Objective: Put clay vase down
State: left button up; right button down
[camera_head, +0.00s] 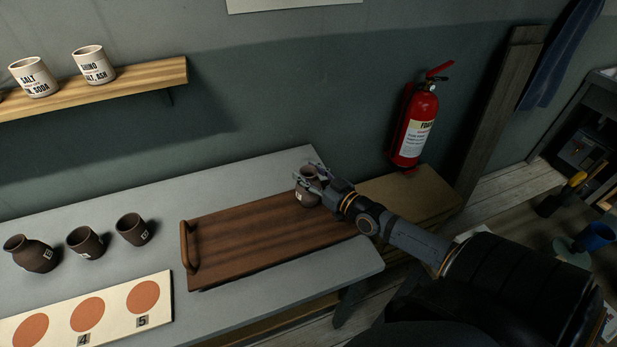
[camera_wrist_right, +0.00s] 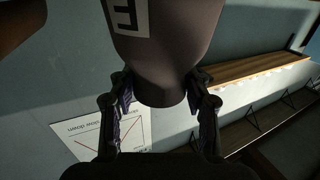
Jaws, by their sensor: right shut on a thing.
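A small dark brown clay vase (camera_head: 305,190) with a white label is at the right end of the wooden tray (camera_head: 215,225), in the head view. My right gripper (camera_head: 315,177) comes in from the right and is shut on this vase. In the right wrist view, the vase (camera_wrist_right: 165,50) stands between the two fingers of the right gripper (camera_wrist_right: 163,105), which press on its sides. I cannot tell whether its base touches the tray. My left gripper is not in view.
Several dark clay vessels, one of them a cup (camera_head: 132,229), stand on the grey table (camera_head: 240,185) left of the tray. A cream board (camera_head: 115,310) with orange circles lies at the front left. A fire extinguisher (camera_head: 414,125) hangs on the wall. A shelf (camera_head: 130,85) holds white pots.

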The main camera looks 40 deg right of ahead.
jog(key=shift+f, duration=0.15)
jog(key=c, duration=0.6)
grip_release()
jog(key=shift+r, duration=0.25)
jog(key=s+p, duration=0.1)
jog(key=s, duration=0.3)
jog(key=s+d+p, duration=0.1)
jog(key=s+p, duration=0.1)
jog(key=s, duration=0.2)
jog(key=s+d+p, duration=0.1)
jog(key=s+p, duration=0.1)
jog(key=s, duration=0.2)
jog(key=shift+f, duration=0.1)
